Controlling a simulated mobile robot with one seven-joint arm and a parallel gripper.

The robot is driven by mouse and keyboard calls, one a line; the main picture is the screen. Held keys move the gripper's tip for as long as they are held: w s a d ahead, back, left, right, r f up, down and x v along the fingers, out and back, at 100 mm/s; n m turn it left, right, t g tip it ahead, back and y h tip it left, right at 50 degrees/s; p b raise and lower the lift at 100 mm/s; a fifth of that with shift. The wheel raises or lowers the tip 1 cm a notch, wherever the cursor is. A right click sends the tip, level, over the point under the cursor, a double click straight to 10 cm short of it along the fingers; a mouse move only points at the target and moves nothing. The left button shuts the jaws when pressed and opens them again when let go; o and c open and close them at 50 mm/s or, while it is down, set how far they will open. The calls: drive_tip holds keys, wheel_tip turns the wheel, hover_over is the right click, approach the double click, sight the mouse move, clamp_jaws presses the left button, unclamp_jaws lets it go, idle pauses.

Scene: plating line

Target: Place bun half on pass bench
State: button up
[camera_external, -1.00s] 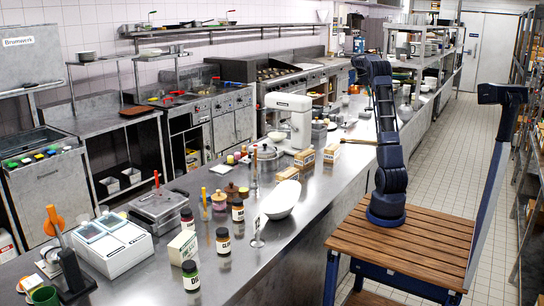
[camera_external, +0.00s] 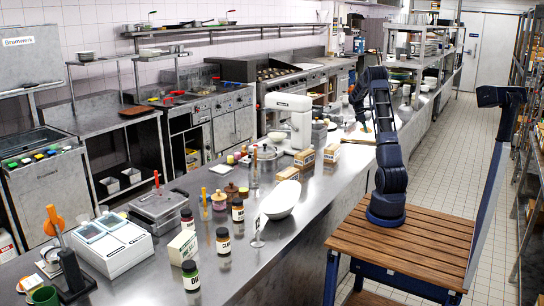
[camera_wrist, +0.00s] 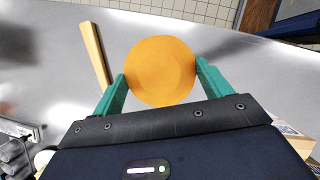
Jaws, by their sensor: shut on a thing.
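The bun half, a round orange-brown disc (camera_wrist: 161,72), sits between the two green fingers of my gripper (camera_wrist: 160,82) in the wrist view. The fingers touch it on both sides, so my gripper is shut on it. Behind it is the grey steel top of the pass bench (camera_wrist: 235,85). In the external view my gripper (camera_external: 364,126) is low over the far part of the long steel bench (camera_external: 325,185). The bun half is too small to make out there. I cannot tell whether it touches the bench top.
A wooden stick-like tool (camera_wrist: 95,52) lies on the bench left of the bun half; it also shows in the external view (camera_external: 358,141). Cardboard boxes (camera_external: 305,158) and a white stand mixer (camera_external: 289,120) stand nearer the camera.

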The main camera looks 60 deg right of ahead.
sight(365, 150)
wheel_tip(365, 150, down, 13)
drive_tip(key=shift+f, duration=0.1)
idle(0.5)
drive_tip(key=o, duration=0.9)
drive_tip(key=shift+f, duration=0.1)
drive_tip(key=shift+o, duration=0.2)
